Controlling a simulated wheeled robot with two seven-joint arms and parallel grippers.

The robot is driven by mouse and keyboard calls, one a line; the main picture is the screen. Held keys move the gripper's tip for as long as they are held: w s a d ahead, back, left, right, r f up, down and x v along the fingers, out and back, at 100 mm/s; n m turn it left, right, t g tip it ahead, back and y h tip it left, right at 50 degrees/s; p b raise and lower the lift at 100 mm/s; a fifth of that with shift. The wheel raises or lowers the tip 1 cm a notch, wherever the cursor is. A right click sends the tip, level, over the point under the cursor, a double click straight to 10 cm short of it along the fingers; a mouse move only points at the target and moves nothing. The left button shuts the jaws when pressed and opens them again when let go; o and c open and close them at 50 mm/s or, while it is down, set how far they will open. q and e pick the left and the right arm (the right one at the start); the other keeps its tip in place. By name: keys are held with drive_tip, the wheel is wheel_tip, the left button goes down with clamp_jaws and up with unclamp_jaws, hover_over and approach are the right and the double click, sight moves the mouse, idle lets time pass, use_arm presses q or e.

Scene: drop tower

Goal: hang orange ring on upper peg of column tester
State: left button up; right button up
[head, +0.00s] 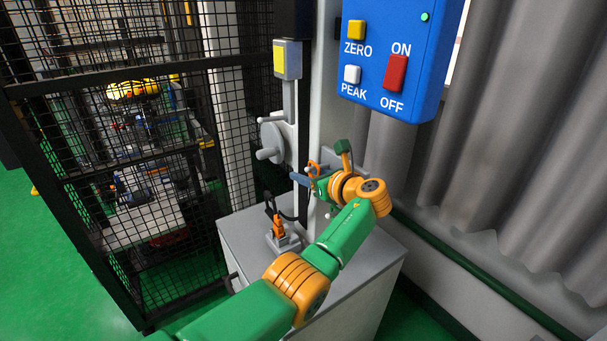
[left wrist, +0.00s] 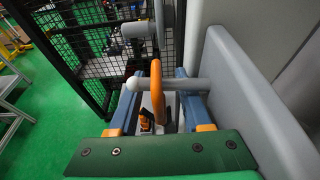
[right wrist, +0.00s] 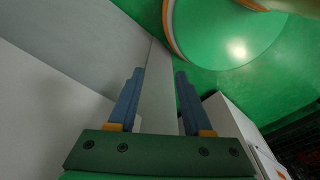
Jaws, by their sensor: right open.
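The orange ring (left wrist: 157,92) shows nearly edge-on in the left wrist view, across a grey peg (left wrist: 180,84) that sticks out from a grey plate. The peg's rounded tip shows on the ring's left and its shaft on the right, so the ring appears to be around the peg. My left gripper (left wrist: 160,74) is open, its blue fingers apart on either side of the ring. In the head view the ring (head: 313,168) is small beside the column tester (head: 325,90), partly hidden by my left gripper (head: 306,181). My right gripper (right wrist: 160,72) is open and empty.
A blue control box (head: 405,50) is above right of my left gripper. An orange fixture (head: 278,228) stands on the grey base cabinet (head: 375,265). A black mesh cage (head: 100,150) is at left, a grey curtain (head: 500,130) at right.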

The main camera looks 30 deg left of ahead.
use_arm(q)
drive_tip(key=shift+d+r, duration=0.15)
drive_tip(key=shift+s+d+r+p, duration=0.1)
drive_tip(key=shift+s+d+p, duration=0.15)
drive_tip(key=shift+d, duration=0.3)
drive_tip(key=v, duration=0.5)
drive_tip(key=shift+s+d+r, duration=0.1)
drive_tip(key=shift+s+d, duration=0.05)
drive_tip(key=shift+d, duration=0.2)
